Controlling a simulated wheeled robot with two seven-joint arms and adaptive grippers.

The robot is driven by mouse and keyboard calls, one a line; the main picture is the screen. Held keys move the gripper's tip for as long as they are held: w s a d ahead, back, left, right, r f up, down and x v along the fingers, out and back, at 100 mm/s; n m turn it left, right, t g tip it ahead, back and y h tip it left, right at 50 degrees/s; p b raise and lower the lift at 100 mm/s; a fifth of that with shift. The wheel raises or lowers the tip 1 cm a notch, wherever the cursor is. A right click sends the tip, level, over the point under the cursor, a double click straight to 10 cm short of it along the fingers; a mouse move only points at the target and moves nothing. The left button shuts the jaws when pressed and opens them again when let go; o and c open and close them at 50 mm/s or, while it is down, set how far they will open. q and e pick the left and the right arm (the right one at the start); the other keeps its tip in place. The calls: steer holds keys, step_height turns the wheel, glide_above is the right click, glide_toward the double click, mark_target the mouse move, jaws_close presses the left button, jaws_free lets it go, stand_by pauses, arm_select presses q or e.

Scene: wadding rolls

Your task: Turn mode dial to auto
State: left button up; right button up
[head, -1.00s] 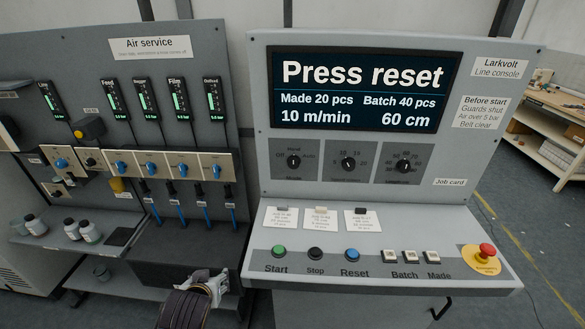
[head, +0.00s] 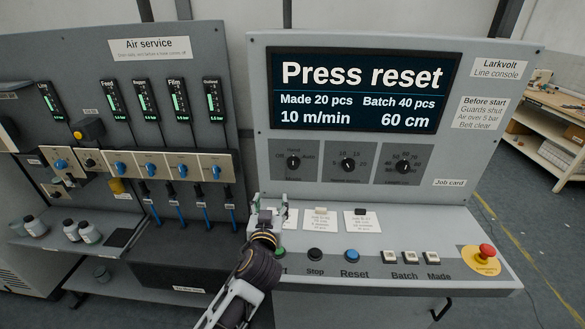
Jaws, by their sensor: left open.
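The mode dial (head: 293,162) is the leftmost of three black knobs on the console's upright panel, under the screen. Its plate shows Off at the left and Auto at the right, with another small label above. Its pointer looks roughly upright, too small to tell exactly. The screen (head: 362,90) reads "Press reset". My left gripper (head: 270,206) is open and empty below the dial, in front of the left job card and apart from the dial. It and my arm hide most of the Start button. My right gripper is not in view.
Two more dials (head: 347,165) sit to the right. Stop (head: 315,254), Reset (head: 352,255) and a red emergency stop (head: 487,251) line the sloping desk. The air service panel (head: 150,75) rises at left.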

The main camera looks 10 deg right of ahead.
arm_select(q)
steer(key=d+r, duration=0.1)
steer(key=d+r+m+h, duration=0.1)
steer(key=d, duration=0.1)
steer(key=d+r+t+h, duration=0.1)
steer(key=shift+w+d+m, duration=0.1)
steer(key=shift+d+m, duration=0.2)
steer(key=shift+d, duration=0.1)
steer(key=shift+r, duration=0.1)
